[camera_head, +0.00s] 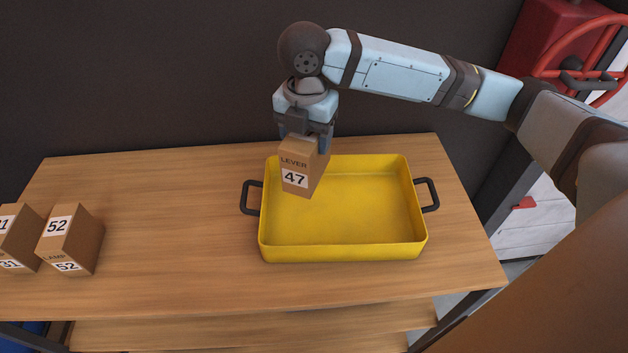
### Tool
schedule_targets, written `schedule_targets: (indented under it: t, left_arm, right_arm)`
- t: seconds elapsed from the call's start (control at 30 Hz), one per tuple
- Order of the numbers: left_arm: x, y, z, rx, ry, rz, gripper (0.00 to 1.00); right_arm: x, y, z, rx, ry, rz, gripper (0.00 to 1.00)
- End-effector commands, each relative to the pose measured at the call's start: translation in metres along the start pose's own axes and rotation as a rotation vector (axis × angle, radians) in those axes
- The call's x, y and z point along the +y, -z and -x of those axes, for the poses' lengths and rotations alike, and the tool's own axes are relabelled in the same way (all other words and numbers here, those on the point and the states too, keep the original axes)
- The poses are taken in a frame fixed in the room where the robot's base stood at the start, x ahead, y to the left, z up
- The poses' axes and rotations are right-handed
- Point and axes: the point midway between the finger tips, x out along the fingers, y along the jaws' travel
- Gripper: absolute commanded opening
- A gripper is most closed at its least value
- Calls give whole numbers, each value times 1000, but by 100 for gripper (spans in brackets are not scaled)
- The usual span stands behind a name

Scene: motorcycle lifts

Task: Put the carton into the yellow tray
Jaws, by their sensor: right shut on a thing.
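A brown carton (302,168) marked "LEVER" and "47" is held by my right gripper (307,136). The gripper is shut on the carton's upper part and points down. The carton appears over the back left part of the yellow tray (342,254), covering part of its rear rim. I cannot tell exactly how high it is above the tray floor. The tray is empty where I can see it, has black handles at its left and right sides, and sits on the wooden table. My left gripper is not in view.
Two other cartons stand at the table's left: one marked "52" (71,241) and one marked "31" (18,238), cut by the picture edge. The wooden tabletop (165,230) between them and the tray is clear. A dark wall is behind. A red wheel (590,60) is at upper right.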

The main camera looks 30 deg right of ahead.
Motion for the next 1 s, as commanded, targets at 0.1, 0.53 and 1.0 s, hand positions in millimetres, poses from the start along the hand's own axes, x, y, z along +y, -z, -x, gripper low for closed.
schedule_targets:
  t: [0.1,0.53,1.0]
  left_arm:
    - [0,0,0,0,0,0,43]
    - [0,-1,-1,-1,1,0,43]
    - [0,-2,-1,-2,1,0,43]
  right_arm:
    - [-1,0,-33,2,3,-1,32]
    - [0,0,-94,0,0,-2,32]
    - [0,0,-134,-1,-1,-1,32]
